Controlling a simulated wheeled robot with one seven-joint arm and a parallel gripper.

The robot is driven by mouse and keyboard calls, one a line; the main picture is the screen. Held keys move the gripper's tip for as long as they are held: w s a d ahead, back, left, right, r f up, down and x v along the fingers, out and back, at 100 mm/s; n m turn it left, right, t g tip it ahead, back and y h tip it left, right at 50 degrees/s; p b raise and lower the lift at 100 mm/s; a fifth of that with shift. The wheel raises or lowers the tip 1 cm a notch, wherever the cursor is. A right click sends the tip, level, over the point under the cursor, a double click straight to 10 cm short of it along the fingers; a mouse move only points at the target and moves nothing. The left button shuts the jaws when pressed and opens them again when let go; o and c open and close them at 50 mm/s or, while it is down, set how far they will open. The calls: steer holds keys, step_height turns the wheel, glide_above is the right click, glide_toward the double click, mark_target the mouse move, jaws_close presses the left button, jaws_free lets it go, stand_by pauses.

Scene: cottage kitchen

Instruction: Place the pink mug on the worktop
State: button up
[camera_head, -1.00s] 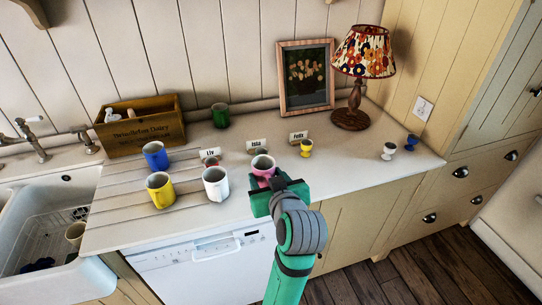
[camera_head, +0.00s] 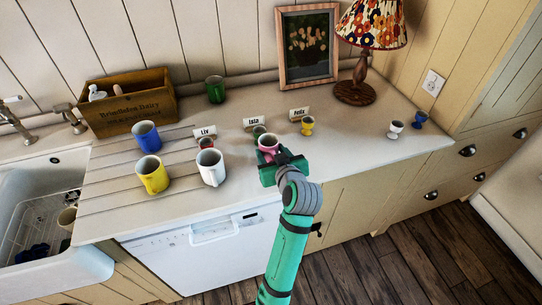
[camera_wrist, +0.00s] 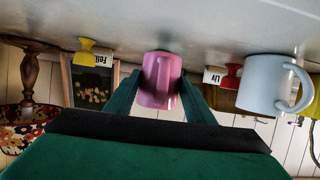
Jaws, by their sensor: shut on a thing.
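The pink mug (camera_head: 268,143) is between the fingers of my green gripper (camera_head: 283,162), over the front part of the pale worktop (camera_head: 365,155). In the wrist view, which is upside down, the pink mug (camera_wrist: 160,80) sits between both green fingers (camera_wrist: 160,103), with its handle towards the camera. The gripper is shut on it. The mug's base is close to the worktop; I cannot tell whether it touches. The name card "Isla" (camera_head: 255,121) and a dark green egg cup (camera_head: 259,131) stand just behind it.
A white mug (camera_head: 211,168) stands to the left, with yellow (camera_head: 152,175) and blue (camera_head: 147,137) mugs beyond. A yellow egg cup (camera_head: 307,125) stands right of the mug. A lamp (camera_head: 355,92), picture (camera_head: 307,48) and wooden box (camera_head: 128,103) are at the back.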

step_height(320, 180, down, 2)
steer(key=shift+w+a+f, duration=0.1)
steer(key=shift+f, duration=0.05)
steer(key=shift+a+f, duration=0.1)
steer(key=shift+a, duration=0.05)
steer(key=shift+f, duration=0.15)
steer(key=o, duration=1.2)
